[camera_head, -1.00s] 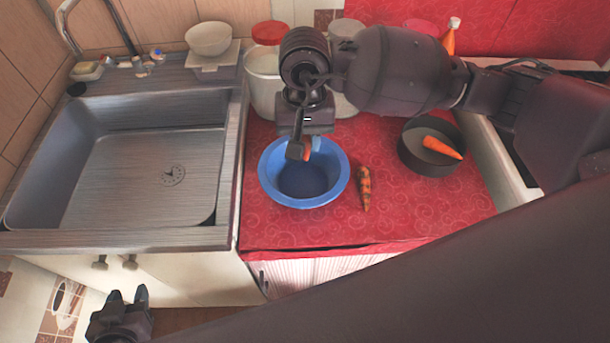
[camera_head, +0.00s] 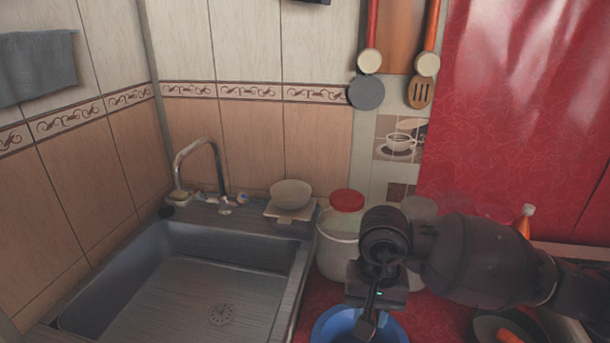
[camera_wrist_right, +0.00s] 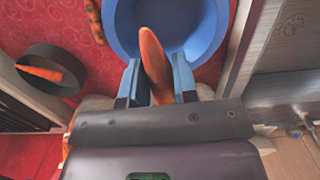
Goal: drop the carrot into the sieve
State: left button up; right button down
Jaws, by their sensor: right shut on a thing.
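An orange carrot (camera_wrist_right: 152,55) is between the blue-tipped fingers of my right gripper (camera_wrist_right: 158,80), which is shut on it. The carrot's tip points out over the blue bowl (camera_wrist_right: 206,40), whose inside looks empty. In the head view my right gripper (camera_head: 370,324) is above the blue bowl (camera_head: 328,325) at the bottom edge, and the held carrot is hidden there. No holes are visible in the bowl, so I cannot tell whether it is the sieve. My left gripper is out of view.
A dark round pan (camera_wrist_right: 67,88) holds another carrot (camera_wrist_right: 38,73). A dark-marked carrot (camera_wrist_right: 95,22) lies on the red oilcloth beside the bowl. A sink (camera_head: 180,300) is at left. A red-lidded container (camera_head: 338,245) stands behind the bowl. Utensils hang on the wall.

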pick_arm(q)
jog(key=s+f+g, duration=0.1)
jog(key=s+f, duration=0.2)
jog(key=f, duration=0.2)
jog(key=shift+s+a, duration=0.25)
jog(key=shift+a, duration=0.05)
pick_arm(e)
jog(key=w+d+n, duration=0.1)
jog(key=d+n, duration=0.2)
jog(key=d, duration=0.3)
jog(key=shift+w+d+f, duration=0.15)
jog(key=shift+w+d, duration=0.15)
jog(key=shift+d, duration=0.1)
